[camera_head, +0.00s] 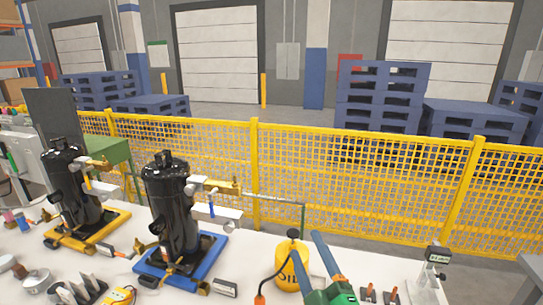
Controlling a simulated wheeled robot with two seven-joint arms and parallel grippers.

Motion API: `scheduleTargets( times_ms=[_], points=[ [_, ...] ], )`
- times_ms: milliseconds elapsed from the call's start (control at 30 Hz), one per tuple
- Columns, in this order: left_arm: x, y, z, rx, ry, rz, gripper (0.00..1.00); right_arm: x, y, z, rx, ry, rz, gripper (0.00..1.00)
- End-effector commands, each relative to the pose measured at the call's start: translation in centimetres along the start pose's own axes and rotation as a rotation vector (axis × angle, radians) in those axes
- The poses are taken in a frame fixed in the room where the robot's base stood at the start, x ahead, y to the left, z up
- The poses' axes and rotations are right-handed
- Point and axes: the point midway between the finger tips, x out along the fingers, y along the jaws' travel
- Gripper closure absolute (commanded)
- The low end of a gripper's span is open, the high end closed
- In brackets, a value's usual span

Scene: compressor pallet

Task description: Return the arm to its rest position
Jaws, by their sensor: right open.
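I cannot make out either of my arms or grippers for certain in the head view. Two black compressors stand upright on the white table (120,250). The left compressor (72,185) is on a yellow pallet (100,232). The right compressor (172,205) is on a blue pallet (205,255). Each has brass and white fittings on its right side. Both appear free of any gripper.
A yellow canister (292,268) stands near a green tool with two blue bars (328,258), cut off below. A gauge stand (434,272) and orange-handled tools (369,292) are at right. Yellow fence (370,185) runs behind the table; blue pallets (385,95) are stacked beyond.

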Motion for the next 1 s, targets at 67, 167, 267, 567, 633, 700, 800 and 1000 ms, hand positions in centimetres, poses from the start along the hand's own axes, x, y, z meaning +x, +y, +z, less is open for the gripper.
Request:
scheduleTargets(
  times_ms=[67, 167, 267, 567, 633, 700, 800, 1000],
  points=[
    [0.0, 0.0, 0.0, 0.000, 0.000, 0.000, 0.50, -3.5, -3.0, 6.1, 0.210, -0.284, -0.109, 0.33],
    [0.0, 0.0, 0.0, 0.000, -0.001, 0.000, 0.50, -8.9, -6.7, 11.2, 0.411, -0.583, -0.233, 0.33],
    [0.0, 0.0, 0.0, 0.000, -0.001, 0.000, 0.50, -14.3, -9.7, 13.6, 0.546, -0.810, -0.336, 0.33],
    [0.0, 0.0, 0.0, 0.000, -0.001, 0.000, 0.50, -28.7, -14.6, 14.3, 0.792, -1.319, -0.591, 0.33],
    [0.8, 0.0, 0.1, 0.000, 0.000, 0.000, 0.50, -31.0, -16.1, 14.6, 0.820, -1.399, -0.635, 0.33],
    [2.3, 0.1, 0.2, 0.000, 0.000, 0.000, 0.50, -31.2, -19.4, 16.9, 0.813, -1.406, -0.642, 0.33],
    [3.9, 0.1, 0.3, 0.000, 0.000, 0.000, 0.50, -32.1, -23.6, 19.6, 0.807, -1.421, -0.656, 0.33],
    [7.7, 0.1, 0.7, 0.000, 0.000, 0.000, 0.50, -35.6, -32.8, 25.4, 0.794, -1.455, -0.690, 0.33]
  ],
)
